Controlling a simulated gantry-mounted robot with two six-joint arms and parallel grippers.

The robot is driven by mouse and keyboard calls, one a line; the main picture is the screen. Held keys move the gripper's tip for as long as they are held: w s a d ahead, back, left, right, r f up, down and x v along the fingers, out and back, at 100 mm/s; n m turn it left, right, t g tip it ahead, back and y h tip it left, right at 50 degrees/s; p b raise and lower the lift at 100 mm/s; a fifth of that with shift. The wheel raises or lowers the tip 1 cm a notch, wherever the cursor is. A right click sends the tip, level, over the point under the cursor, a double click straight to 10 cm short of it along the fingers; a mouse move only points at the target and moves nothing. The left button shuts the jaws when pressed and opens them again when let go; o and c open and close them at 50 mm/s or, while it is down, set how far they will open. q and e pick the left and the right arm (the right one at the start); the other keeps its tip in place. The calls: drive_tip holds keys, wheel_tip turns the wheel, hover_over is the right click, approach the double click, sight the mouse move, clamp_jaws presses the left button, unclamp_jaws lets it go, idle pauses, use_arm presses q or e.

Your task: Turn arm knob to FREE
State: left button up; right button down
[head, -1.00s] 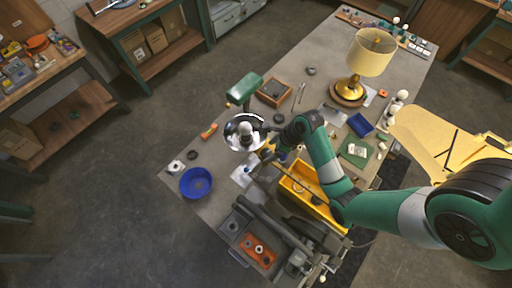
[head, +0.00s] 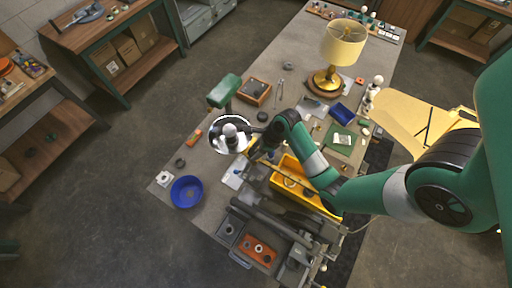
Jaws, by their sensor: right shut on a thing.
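The knob's marking and setting cannot be read. My left gripper is not in view.
A blue bowl (head: 187,192) stands at the bench's front left. A yellow tray (head: 313,198) lies under my right forearm, near dark machinery (head: 268,218). A brass table lamp (head: 343,45) stands toward the back. The bench is clear around its left back edge.

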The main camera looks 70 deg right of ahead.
drive_tip(key=shift+w+d+n+g+y, duration=0.1)
drive_tip(key=shift+n+g+y, duration=0.35)
drive_tip(key=shift+n, duration=1.05)
drive_tip(key=shift+w+d+n+g+y, duration=0.15)
drive_tip(key=shift+n+y, duration=0.5)
drive_tip(key=shift+n, duration=0.85)
drive_tip(key=shift+s, duration=0.1)
drive_tip(key=shift+c, duration=1.3)
unclamp_jaws()
drive_tip(key=shift+a, duration=0.1)
